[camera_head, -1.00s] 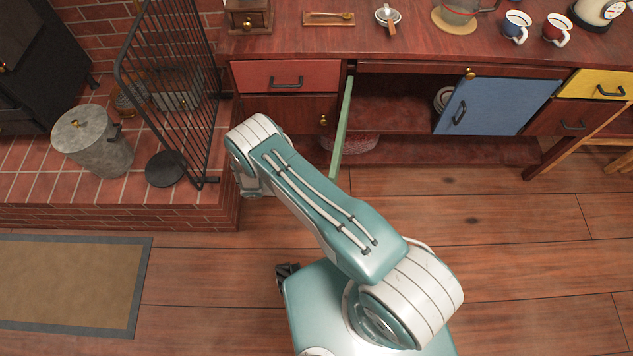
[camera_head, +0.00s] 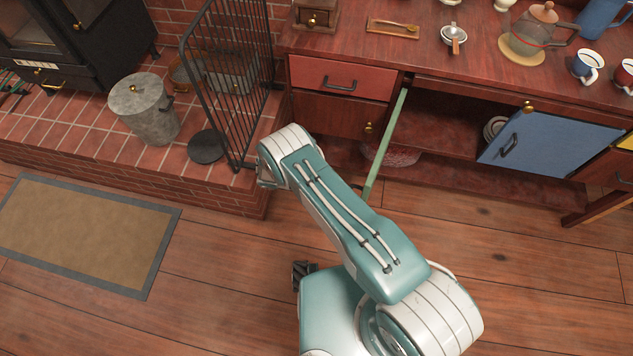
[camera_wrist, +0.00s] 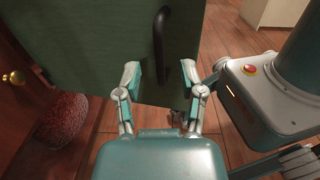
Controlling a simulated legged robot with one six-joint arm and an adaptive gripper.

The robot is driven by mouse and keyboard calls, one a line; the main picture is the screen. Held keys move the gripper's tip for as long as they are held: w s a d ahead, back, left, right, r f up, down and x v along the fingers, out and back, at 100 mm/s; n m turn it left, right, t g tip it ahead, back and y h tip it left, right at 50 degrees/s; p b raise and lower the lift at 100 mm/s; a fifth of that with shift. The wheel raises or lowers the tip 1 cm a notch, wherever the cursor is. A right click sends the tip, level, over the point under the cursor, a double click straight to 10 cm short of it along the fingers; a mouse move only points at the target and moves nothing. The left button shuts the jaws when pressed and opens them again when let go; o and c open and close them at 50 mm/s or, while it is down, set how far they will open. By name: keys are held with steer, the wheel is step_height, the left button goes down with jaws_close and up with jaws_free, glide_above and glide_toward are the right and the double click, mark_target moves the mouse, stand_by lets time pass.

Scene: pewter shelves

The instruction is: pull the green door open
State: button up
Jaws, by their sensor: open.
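The green door (camera_head: 384,146) stands swung out from the cabinet and shows nearly edge-on in the head view. Its green face (camera_wrist: 95,45) fills the upper left of the wrist view, with a black upright handle (camera_wrist: 162,45) near its right side. My gripper (camera_wrist: 160,75) is open and empty in front of the door, its two fingers apart. In the head view my arm hides the gripper.
The cabinet compartment (camera_head: 440,125) behind the door is open, with dishes inside at the right by the blue door (camera_head: 545,143). A black fire screen (camera_head: 228,80) and a metal bin (camera_head: 147,112) stand at left on brick.

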steer(key=w+a, duration=0.1)
steer(key=a, duration=0.5)
steer(key=shift+w+a, duration=0.15)
steer(key=shift+a, duration=0.1)
steer(key=w+d+r+m+y, duration=0.1)
steer(key=d+r+m+y, duration=0.25)
steer(key=r, duration=0.75)
steer(key=w+d+r+m+y, duration=0.15)
steer(key=r+y, duration=0.25)
steer(key=r, duration=0.7)
steer(key=w+d+r+m+y, duration=0.1)
steer(key=d+r+m+y, duration=0.25)
steer(key=r, duration=0.75)
steer(key=s+d+r+m+t+y, duration=0.3)
steer(key=s+d+r+y, duration=0.15)
steer(key=s+r, duration=0.55)
steer(key=s+d+r+m+t+y, duration=0.1)
steer(key=s+r+m+t, duration=0.1)
steer(key=s, duration=0.3)
steer(key=s+d+r+m+t+y, duration=0.1)
steer(key=s+d+r+m+t, duration=0.1)
steer(key=s+t, duration=0.2)
steer(key=shift+s, duration=1.15)
